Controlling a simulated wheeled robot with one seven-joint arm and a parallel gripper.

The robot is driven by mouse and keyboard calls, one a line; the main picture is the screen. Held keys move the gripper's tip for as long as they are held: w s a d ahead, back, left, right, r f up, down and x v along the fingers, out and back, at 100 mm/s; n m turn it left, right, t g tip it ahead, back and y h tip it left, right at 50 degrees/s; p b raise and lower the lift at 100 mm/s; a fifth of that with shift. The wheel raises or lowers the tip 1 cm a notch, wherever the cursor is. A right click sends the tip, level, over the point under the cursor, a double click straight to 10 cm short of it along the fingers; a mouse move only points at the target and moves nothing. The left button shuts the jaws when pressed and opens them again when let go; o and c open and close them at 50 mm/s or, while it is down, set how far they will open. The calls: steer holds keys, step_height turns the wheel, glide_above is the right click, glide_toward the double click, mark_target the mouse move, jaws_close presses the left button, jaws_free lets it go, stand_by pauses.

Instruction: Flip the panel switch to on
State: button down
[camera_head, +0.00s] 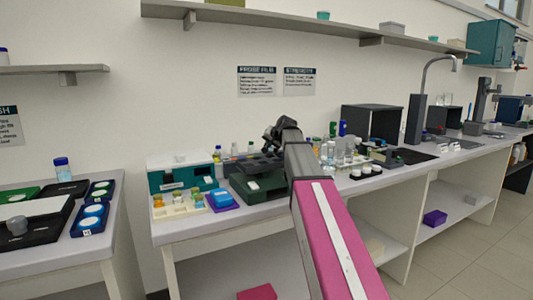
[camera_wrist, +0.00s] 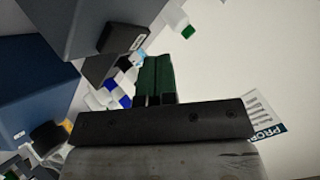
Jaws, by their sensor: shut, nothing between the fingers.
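I cannot clearly make out the panel switch in either view. A dark green unit (camera_head: 262,190) with a small pale label stands on the middle bench, partly hidden by my arm. My gripper (camera_head: 270,133) is dark and sits above and behind that unit, near the wall. In the wrist view my gripper (camera_wrist: 161,99) shows two small black fingertips close together, shut and empty. A dark green ribbed block (camera_wrist: 155,74) lies straight beyond them; I cannot tell whether they touch it. A black box (camera_wrist: 124,38) with a small label is up and left of the fingers.
A teal-and-white case (camera_head: 181,175), a tray of coloured vials (camera_head: 178,207) and a blue-purple box (camera_head: 222,201) are left of the unit. Bottles (camera_head: 340,150) crowd its right. A shelf (camera_head: 310,27) runs overhead. Large blue-grey boxes (camera_wrist: 35,90) fill the wrist view's left.

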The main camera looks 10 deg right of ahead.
mark_target(269, 152)
steer(key=shift+f, duration=0.1)
steer(key=shift+f, duration=0.3)
steer(key=shift+f, duration=0.45)
stand_by(0.9)
steer(key=shift+s+a+r, duration=0.2)
steer(key=shift+s+r, duration=0.05)
steer(key=shift+r, duration=0.55)
steer(key=shift+r, duration=0.1)
steer(key=shift+r, duration=0.5)
steer(key=shift+s+d+r, duration=0.1)
steer(key=shift+r, duration=0.9)
steer(key=shift+s+d+r, duration=0.1)
steer(key=shift+r, duration=0.85)
